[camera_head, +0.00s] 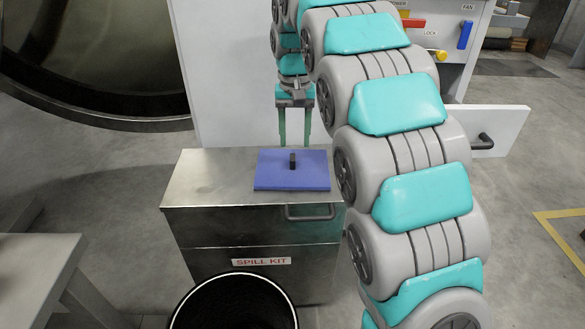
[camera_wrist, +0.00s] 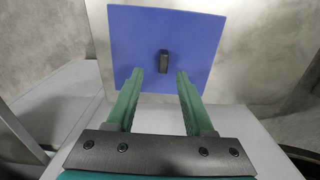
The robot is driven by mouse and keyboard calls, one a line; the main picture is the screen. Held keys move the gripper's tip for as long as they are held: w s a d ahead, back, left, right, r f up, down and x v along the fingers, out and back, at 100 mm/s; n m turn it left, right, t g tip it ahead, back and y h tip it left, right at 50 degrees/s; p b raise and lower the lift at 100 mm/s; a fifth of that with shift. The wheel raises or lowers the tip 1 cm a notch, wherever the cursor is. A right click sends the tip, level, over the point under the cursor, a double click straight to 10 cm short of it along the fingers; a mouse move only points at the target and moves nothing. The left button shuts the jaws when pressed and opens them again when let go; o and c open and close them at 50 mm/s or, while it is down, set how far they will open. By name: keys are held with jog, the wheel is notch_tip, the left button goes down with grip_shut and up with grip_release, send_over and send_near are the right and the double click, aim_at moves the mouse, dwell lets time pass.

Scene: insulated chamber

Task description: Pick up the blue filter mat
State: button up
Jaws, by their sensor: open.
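The blue filter mat (camera_head: 270,175) lies flat on top of the metal spill kit box (camera_head: 205,185). A small dark upright handle (camera_head: 292,160) stands at its middle. My gripper (camera_head: 295,143) points down above the far edge of the mat, with its two green fingers apart and nothing between them. In the wrist view the mat (camera_wrist: 190,35) fills the upper middle. The dark handle (camera_wrist: 164,60) shows beyond the open fingertips (camera_wrist: 164,72), in line with the gap between them. The fingers are apart from the handle.
A black round bin (camera_head: 233,305) stands in front of the box. A grey table (camera_head: 35,260) is at the lower left. A white panel with a dark handle (camera_head: 500,130) juts out at right behind my arm. A large round opening (camera_head: 95,60) is at the upper left.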

aim_at(292, 157)
jog(key=f, duration=0.5)
jog(key=shift+a, duration=0.3)
grip_shut()
